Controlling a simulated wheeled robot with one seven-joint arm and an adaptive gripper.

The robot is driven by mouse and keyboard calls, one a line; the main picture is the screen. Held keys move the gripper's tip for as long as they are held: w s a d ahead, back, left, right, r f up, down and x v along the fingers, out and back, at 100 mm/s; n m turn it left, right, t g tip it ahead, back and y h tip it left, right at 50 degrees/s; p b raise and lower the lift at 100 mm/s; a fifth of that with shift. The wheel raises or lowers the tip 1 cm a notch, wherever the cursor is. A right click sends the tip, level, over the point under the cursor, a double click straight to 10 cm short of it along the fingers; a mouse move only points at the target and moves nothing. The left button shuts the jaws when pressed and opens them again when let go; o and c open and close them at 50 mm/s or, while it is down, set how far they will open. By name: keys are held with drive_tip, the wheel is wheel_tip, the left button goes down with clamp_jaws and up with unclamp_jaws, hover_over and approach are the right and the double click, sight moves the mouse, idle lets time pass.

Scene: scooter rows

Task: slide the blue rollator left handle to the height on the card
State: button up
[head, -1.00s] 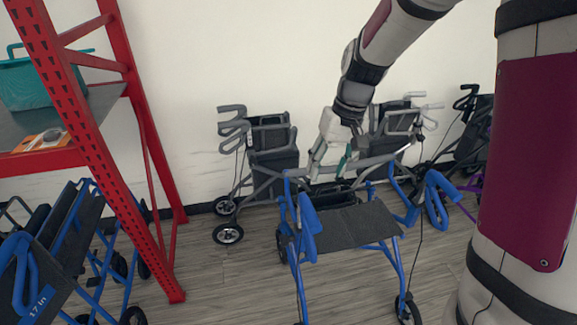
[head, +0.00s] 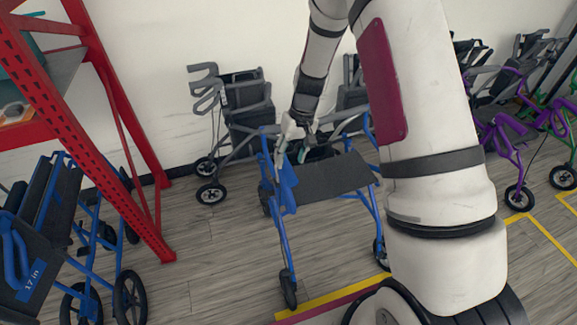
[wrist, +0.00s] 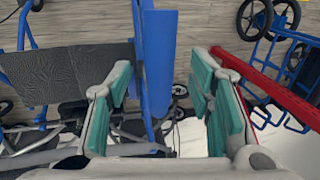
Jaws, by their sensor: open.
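The blue rollator (head: 283,225) stands in the middle of the head view, its dark seat (head: 330,176) to the right of my gripper (head: 284,146). Its left handle (head: 287,185) is a blue upright piece just below my gripper. In the wrist view, my gripper (wrist: 165,95) is open with teal pads. A "17 in" label (head: 33,282) lies on another blue rollator at the lower left; no separate height card is readable.
A red shelf frame (head: 120,130) stands at left. A grey rollator (head: 240,110) is close behind the blue one, by the wall. Purple (head: 508,135) and green (head: 560,115) rollators stand at right. Floor between the shelf and the blue rollator is clear.

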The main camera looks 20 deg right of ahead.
sight(288, 166)
drive_tip(key=shift+a+f, duration=0.25)
drive_tip(key=shift+f, duration=0.9)
drive_tip(key=shift+a+f, duration=0.2)
drive_tip(key=shift+f, duration=0.9)
